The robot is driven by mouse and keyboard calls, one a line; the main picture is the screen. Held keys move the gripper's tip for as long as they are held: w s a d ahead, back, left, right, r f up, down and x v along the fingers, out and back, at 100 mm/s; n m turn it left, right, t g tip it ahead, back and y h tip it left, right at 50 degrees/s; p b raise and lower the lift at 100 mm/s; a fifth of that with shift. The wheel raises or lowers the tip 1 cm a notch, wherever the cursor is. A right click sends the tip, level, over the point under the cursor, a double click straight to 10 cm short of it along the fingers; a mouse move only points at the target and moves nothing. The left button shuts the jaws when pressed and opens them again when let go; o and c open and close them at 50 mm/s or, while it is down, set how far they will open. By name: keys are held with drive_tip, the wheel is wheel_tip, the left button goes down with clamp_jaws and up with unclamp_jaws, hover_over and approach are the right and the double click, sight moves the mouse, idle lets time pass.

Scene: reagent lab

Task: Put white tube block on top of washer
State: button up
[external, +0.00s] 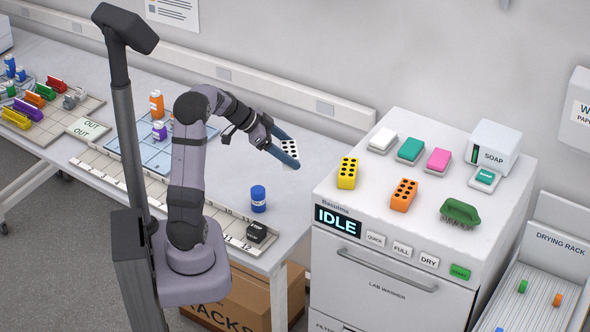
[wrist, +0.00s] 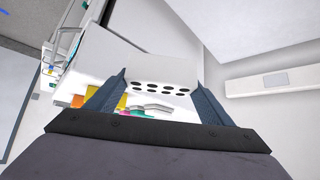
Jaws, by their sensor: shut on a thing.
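The white tube block (external: 290,153), with dark holes in its face, is held between the fingers of my gripper (external: 286,148). In the wrist view the white block (wrist: 158,72) sits between the two blue-grey fingers of my gripper (wrist: 160,90), its holed side towards the camera. In the external view the block hangs above the table, left of the washer, and part of it is hidden by a finger. The lab washer (external: 330,190) is a white cabinet with an IDLE display. A yellow tube block (external: 347,173) and an orange tube block (external: 403,195) stand on its top.
A green brush (external: 460,211), white, teal and pink pads and a soap dispenser (external: 493,145) also occupy the washer top. Bare patches lie between them. A blue bottle (external: 258,198) and a black block (external: 257,233) stand on the table. The drying rack (external: 545,270) is at right.

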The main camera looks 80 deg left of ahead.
drive_tip(key=s+a+f+n+g+y+b, duration=0.2)
drive_tip(key=s+a+f+n+y+b, duration=0.3)
drive_tip(key=s+f+n, duration=0.4)
drive_tip(key=shift+s+a+f+n+y, duration=0.3)
drive_tip(key=shift+s+a+f+y, duration=0.4)
drive_tip(key=shift+s+f+y, duration=0.7)
drive_tip(key=shift+w+f+h, duration=0.25)
drive_tip(key=shift+f+h, duration=0.05)
drive_tip(key=shift+h, duration=0.1)
drive_tip(key=w+a+p, duration=0.8)
drive_tip(key=w+a, duration=0.4)
drive_tip(key=w, duration=0.1)
drive_tip(key=f+b, duration=0.2)
drive_tip(key=f, duration=0.1)
drive_tip(key=f+b, duration=0.3)
drive_tip(key=shift+a+f, duration=0.2)
drive_tip(key=shift+f, duration=0.4)
drive_tip(key=shift+f, duration=0.1)
drive_tip(key=shift+f+b, duration=0.4)
drive_tip(key=shift+f, duration=1.7)
